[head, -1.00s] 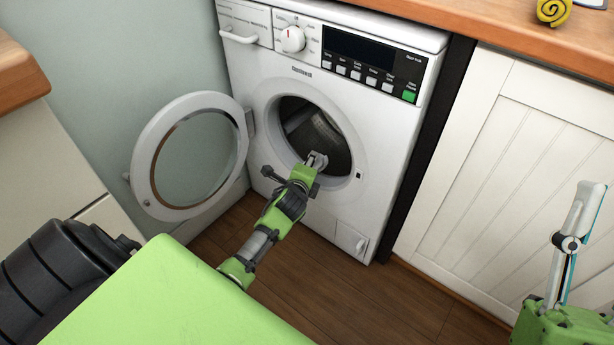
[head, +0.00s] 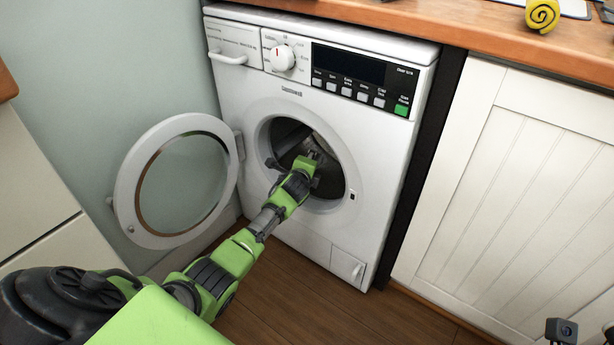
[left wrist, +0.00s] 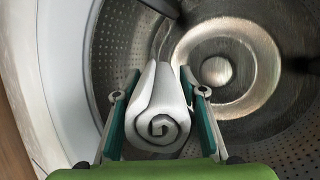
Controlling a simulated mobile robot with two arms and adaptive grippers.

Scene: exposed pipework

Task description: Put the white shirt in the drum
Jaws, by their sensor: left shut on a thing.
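The white shirt (left wrist: 158,112) is rolled up, with its spiral end facing the left wrist camera. My left gripper (left wrist: 160,95) is shut on it, one finger on each side. The washing machine's drum (head: 328,184) is open at the front, and my left gripper (head: 312,156) reaches into its opening. In the left wrist view the perforated metal drum wall (left wrist: 120,45) surrounds the shirt, with the round back plate beyond. The shirt is hard to make out in the head view. My right gripper is not clearly in view; only a small dark part of that arm shows at the lower right.
The round glass door (head: 178,182) stands wide open to the left of the machine (head: 235,95). A white cabinet (head: 510,190) is to the right. A yellow rolled item (head: 542,14) lies on the wooden worktop (head: 470,28). The wooden floor in front is clear.

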